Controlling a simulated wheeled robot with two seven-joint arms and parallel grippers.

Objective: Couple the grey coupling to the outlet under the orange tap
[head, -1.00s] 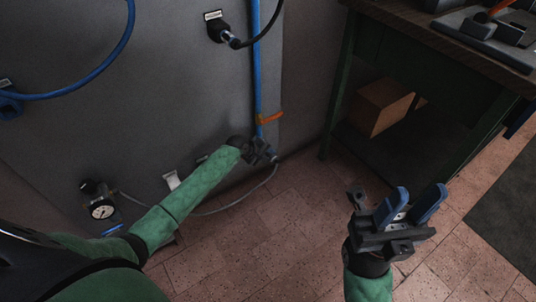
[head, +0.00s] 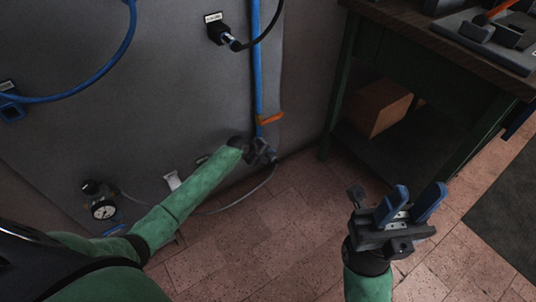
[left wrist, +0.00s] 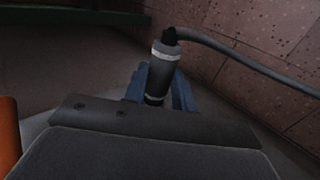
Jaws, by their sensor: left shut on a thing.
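The orange tap (head: 271,118) sits low on the blue pipe, close to the grey wall panel's right edge. My left gripper (head: 266,155) is just below the tap. In the left wrist view its blue fingers (left wrist: 163,92) are shut on the grey coupling (left wrist: 162,75), a dark cylinder with light bands. A grey hose (left wrist: 235,52) leads off from the coupling. The outlet is hidden, so I cannot tell whether the coupling touches it. An orange part, probably the tap, shows at the left edge of the wrist view (left wrist: 8,135). My right gripper (head: 412,207) is open and empty above the floor.
A pressure gauge (head: 103,209) is low on the panel at left, with the grey hose (head: 240,202) running near the floor. A black plug with a cable (head: 222,32) is higher up. A workbench (head: 440,40) with a cardboard box (head: 379,108) beneath stands right. The tiled floor between is clear.

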